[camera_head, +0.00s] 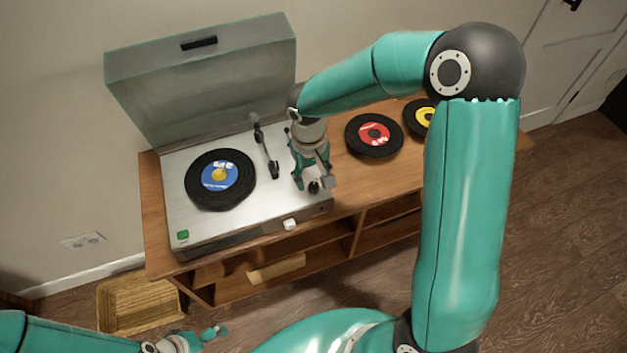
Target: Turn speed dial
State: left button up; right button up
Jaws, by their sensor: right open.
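The turntable (215,225) sits on the wooden cabinet with its lid raised. A small black knob (313,187), which looks like the speed dial, is at the right end of its top plate. My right gripper (314,183) points down there, open, with a finger on either side of the knob. I cannot tell whether the fingers touch it. A white knob or button (290,224) is at the plate's front edge, and a green button (182,235) is at the front left corner. My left gripper (217,331) is low at the bottom, away from the turntable; its opening is unclear.
A black record with a blue label (220,175) lies on the platter, beside the tonearm (266,150). Records with red (374,133) and yellow (424,115) labels lie on the cabinet (342,185) to the right. A wooden crate (140,304) stands on the floor at left.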

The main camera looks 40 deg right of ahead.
aim_at(313, 185)
jog(key=shift+f, duration=1.5)
grip_shut()
